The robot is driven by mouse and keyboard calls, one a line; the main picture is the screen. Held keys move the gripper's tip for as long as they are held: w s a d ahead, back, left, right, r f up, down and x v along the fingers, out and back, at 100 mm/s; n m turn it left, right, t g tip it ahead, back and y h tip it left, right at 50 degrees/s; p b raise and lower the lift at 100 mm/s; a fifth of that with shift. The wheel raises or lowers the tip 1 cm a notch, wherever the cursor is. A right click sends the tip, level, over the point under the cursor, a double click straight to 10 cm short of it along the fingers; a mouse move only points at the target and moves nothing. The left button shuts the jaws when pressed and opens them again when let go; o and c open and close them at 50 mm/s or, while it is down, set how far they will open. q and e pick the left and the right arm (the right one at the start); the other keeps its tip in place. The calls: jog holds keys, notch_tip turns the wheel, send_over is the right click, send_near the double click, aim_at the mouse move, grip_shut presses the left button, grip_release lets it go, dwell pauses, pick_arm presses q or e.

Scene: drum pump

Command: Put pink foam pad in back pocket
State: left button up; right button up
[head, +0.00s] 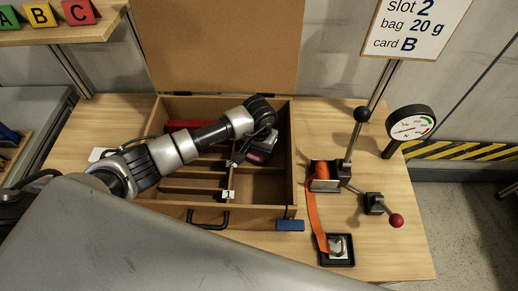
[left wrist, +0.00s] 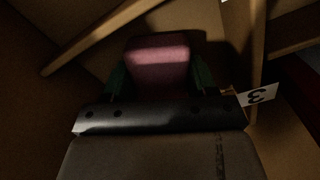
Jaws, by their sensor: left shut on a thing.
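In the left wrist view a pink foam pad (left wrist: 158,62) sits between the two dark green fingertips of my left gripper (left wrist: 156,78), which is shut on it. In the head view my left gripper (head: 258,148) is inside the open wooden case (head: 180,211), over its back right part. Only a small dark pink bit of the pad (head: 257,157) shows there, under the gripper. The case has several compartments with wooden dividers. I cannot tell whether the pad touches a compartment floor. My right gripper is not in view.
The case lid (head: 225,45) stands open at the back. A tag with 3 (left wrist: 258,94) is on a divider near the gripper. To the right stand a lever device (head: 325,178), an orange strap (head: 314,215) and a gauge (head: 410,124). A sign (head: 415,28) reads slot 2.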

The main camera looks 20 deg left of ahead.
pick_arm(q)
jog(key=shift+f, duration=0.15)
jog(key=o, duration=1)
jog(key=shift+o, duration=0.2)
jog(key=shift+r, duration=0.2)
notch_tip(320, 180, up, 9)
jog(key=shift+r+b, duration=0.2)
jog(key=shift+b, duration=0.6)
jog(key=shift+r, duration=0.7)
